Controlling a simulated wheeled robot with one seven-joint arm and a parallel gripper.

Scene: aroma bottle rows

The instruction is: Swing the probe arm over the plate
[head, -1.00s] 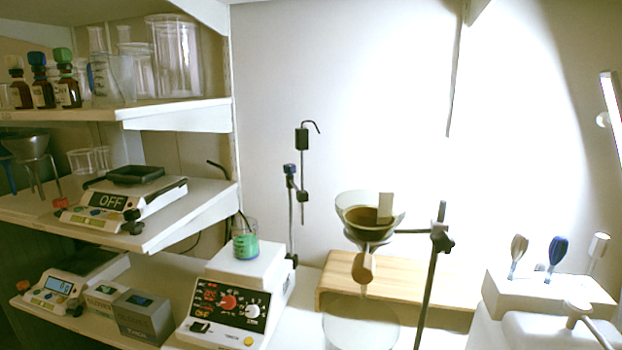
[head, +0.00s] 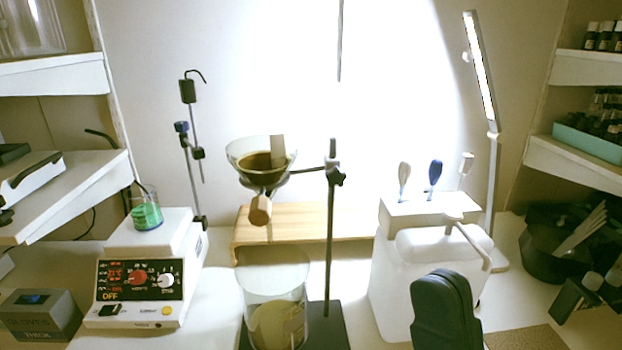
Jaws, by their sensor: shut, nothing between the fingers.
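The hot plate stirrer (head: 140,262) stands at the left of the table in the head view; its display reads OFF. A glass beaker with green liquid (head: 146,213) stands on its white top plate (head: 178,232). The probe stand (head: 195,187) rises behind and to the right of the plate. Its probe arm (head: 196,130) has a black block, a hooked top and a thin rod hanging down, clear of the beaker and to its right. A blue knob (head: 181,127) sits on the clamp. My gripper's fingers are not in view; a dark part at the bottom looks like my arm.
A filter funnel (head: 262,160) hangs from a ring stand (head: 331,235) above a large glass beaker (head: 275,312). A wooden riser (head: 345,222) is behind. A white box (head: 385,290) and lamp (head: 481,75) stand at right. Shelves flank both sides.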

